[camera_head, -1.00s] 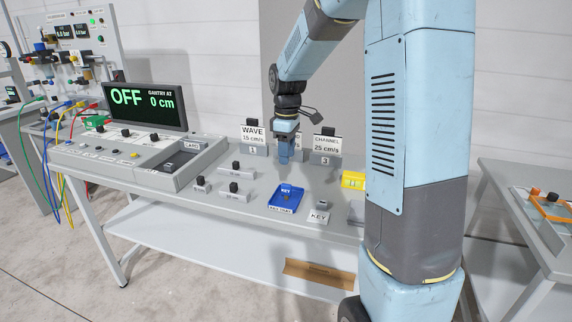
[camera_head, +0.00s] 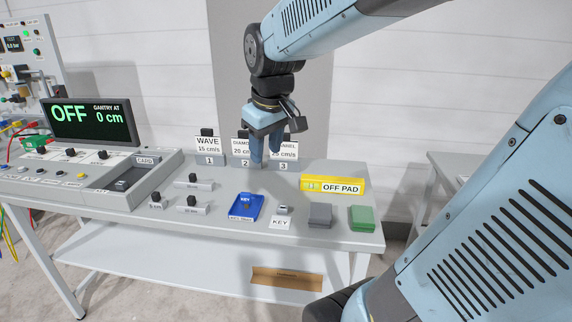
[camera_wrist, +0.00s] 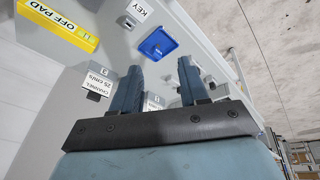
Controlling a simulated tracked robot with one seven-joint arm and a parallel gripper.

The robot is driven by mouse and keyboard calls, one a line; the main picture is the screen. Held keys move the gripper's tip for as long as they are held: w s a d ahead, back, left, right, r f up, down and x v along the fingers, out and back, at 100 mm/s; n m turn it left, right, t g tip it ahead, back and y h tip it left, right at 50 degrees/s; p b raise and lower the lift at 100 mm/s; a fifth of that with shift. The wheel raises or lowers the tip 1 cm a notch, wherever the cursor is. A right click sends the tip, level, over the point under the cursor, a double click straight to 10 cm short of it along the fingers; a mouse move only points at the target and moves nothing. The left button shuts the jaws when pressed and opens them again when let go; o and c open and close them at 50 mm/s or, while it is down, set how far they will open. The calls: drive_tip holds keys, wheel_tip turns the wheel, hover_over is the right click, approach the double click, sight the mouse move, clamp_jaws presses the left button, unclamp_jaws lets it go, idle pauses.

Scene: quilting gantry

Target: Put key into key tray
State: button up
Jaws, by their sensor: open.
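The key (camera_head: 283,209) is a small dark-and-pale item on the table, just behind the white KEY label. It also shows as a small pale item beside that label in the wrist view (camera_wrist: 137,9). The blue key tray (camera_head: 240,212) lies flat to its left, and in the wrist view (camera_wrist: 170,45) it lies beyond my fingertips. A small dark mark shows inside the tray; I cannot tell what it is. My gripper (camera_head: 266,160) is open and empty, pointing down above the back of the table, behind the tray and key. Both fingers show apart in the wrist view (camera_wrist: 158,70).
Numbered signs on stands (camera_head: 209,146) line the table's back, close to my fingers. A yellow OFF PAD block (camera_head: 333,185), a grey pad (camera_head: 320,215) and a green pad (camera_head: 361,218) are at the right. A control panel with a card bay (camera_head: 125,182) fills the left.

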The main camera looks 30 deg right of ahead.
drive_tip(key=s+m+t, duration=0.2)
drive_tip(key=s+m, duration=0.1)
drive_tip(key=s, duration=0.6)
drive_tip(key=shift+s+m, duration=0.4)
